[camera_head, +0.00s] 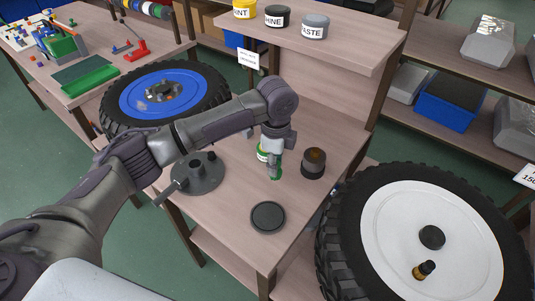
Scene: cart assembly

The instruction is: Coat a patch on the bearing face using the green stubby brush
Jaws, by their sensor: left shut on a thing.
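My left gripper (273,158) points down over the wooden bench and is shut on a small green item (276,173), which looks like the green stubby brush. Its bristles are hidden or too small to make out. A container with a green and white label (262,153) shows just behind and left of the gripper, partly covered by it. A grey round flanged part with a raised centre and a side arm (205,175) lies on the bench to the left, apart from the gripper. I cannot tell which surface is the bearing face. My right gripper is not in view.
A dark jar with an amber top (314,162) stands close right of the gripper. A black disc (268,217) lies near the bench's front. A blue-rimmed wheel (130,100) is at left, a white-faced wheel (385,215) at right. Labelled tins (315,27) stand on the shelf above.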

